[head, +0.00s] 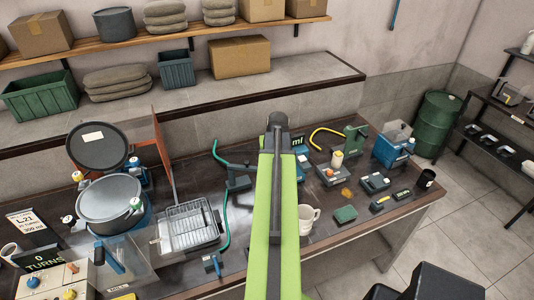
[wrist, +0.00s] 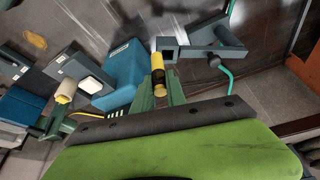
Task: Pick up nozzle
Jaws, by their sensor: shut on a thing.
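The nozzle (wrist: 157,62) is a small yellow cylinder with a dark band, in the middle of the wrist view. My gripper (wrist: 159,84), with green fingers, is shut on it. The nozzle's upper end in the picture shows close beside a grey block on a dark stand (wrist: 205,48); I cannot tell whether they touch. In the head view my green arm reaches over the bench and hides the gripper and the nozzle.
A teal hose (head: 226,215) runs by the dark stand. A blue box (wrist: 118,72) lies close to my gripper in the wrist view. A white mug (head: 308,219), a metal tray (head: 188,228) and a green stand with a yellow hose (head: 327,132) are on the crowded bench.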

